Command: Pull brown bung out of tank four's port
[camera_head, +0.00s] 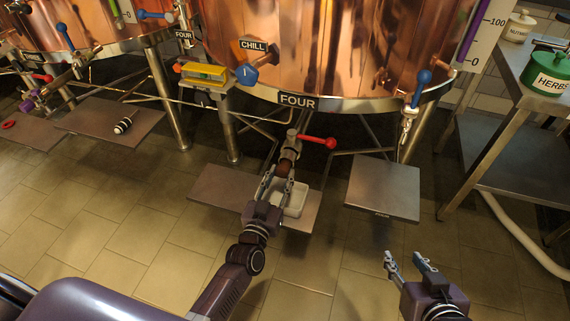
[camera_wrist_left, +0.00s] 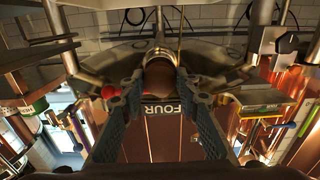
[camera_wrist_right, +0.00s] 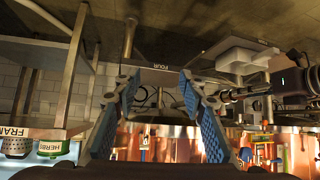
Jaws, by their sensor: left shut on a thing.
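Tank four (camera_head: 330,45) is the large copper vessel with a black FOUR plate on its lower rim. Its port (camera_head: 291,147) is a short metal pipe under the rim, beside a red-handled valve (camera_head: 317,142). The brown bung (camera_head: 284,168) sits at the port's lower mouth, and it also shows in the left wrist view (camera_wrist_left: 160,79). My left gripper (camera_head: 277,181) has its fingers shut on the bung from both sides. How deep the bung sits is hidden. My right gripper (camera_head: 406,262) is open and empty, low at the right, away from the tank.
A white tray (camera_head: 299,190) lies on a low plate (camera_head: 215,188) below the port. Another low plate (camera_head: 384,190) is to the right. A steel table (camera_head: 497,105) with a green HERBS tin (camera_head: 548,76) stands at the right. Tank legs are at left; the front floor is clear.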

